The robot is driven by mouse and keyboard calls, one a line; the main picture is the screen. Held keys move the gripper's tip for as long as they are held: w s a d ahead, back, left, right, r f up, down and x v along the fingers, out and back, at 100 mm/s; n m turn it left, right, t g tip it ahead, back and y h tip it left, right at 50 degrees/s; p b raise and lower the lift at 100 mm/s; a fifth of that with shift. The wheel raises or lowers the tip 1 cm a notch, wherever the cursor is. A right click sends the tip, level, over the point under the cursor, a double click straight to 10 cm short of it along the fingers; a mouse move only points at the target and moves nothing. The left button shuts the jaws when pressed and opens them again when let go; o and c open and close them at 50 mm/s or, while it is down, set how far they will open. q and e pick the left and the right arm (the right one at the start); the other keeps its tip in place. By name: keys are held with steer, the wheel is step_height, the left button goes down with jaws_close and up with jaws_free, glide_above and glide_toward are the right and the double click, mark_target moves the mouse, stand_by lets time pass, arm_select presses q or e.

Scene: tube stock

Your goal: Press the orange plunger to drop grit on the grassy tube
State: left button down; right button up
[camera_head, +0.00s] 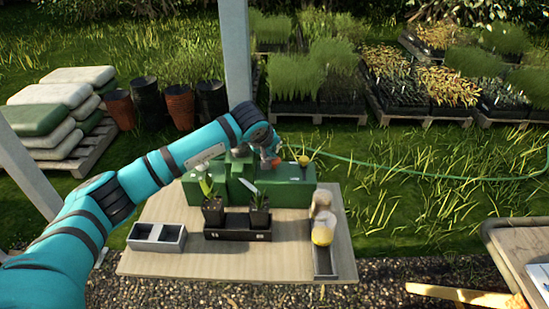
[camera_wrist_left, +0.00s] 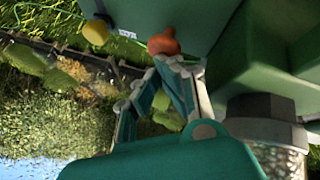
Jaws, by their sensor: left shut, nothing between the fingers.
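A green dispenser (camera_head: 290,193) stands on a wooden board, with an orange plunger (camera_head: 275,162) and a yellow plunger (camera_head: 303,160) on it. My left gripper (camera_head: 268,153) reaches over the dispenser, shut and empty, close to the orange plunger. In the left wrist view the fingertips (camera_wrist_left: 172,64) lie right beside the orange plunger (camera_wrist_left: 163,42); I cannot tell whether they touch. The yellow plunger (camera_wrist_left: 96,32) is farther off. Two dark planted tubes, one left (camera_head: 213,212) and one right (camera_head: 259,214), stand upright in a black rack (camera_head: 238,235). Which one is grassy is unclear. My right gripper is out of view.
A grey two-cell tray (camera_head: 157,237) is at the board's left. A clear container with a yellow end (camera_head: 322,236) lies at the right, above a grey channel (camera_head: 325,265). A green hose (camera_head: 400,168) crosses the grass behind. The board's front (camera_head: 220,268) is clear.

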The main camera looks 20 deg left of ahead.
arm_select(q)
steer(key=shift+r, duration=0.6)
steer(key=shift+r, duration=0.15)
steer(key=shift+r+p, duration=1.35)
steer(key=shift+r, duration=1.05)
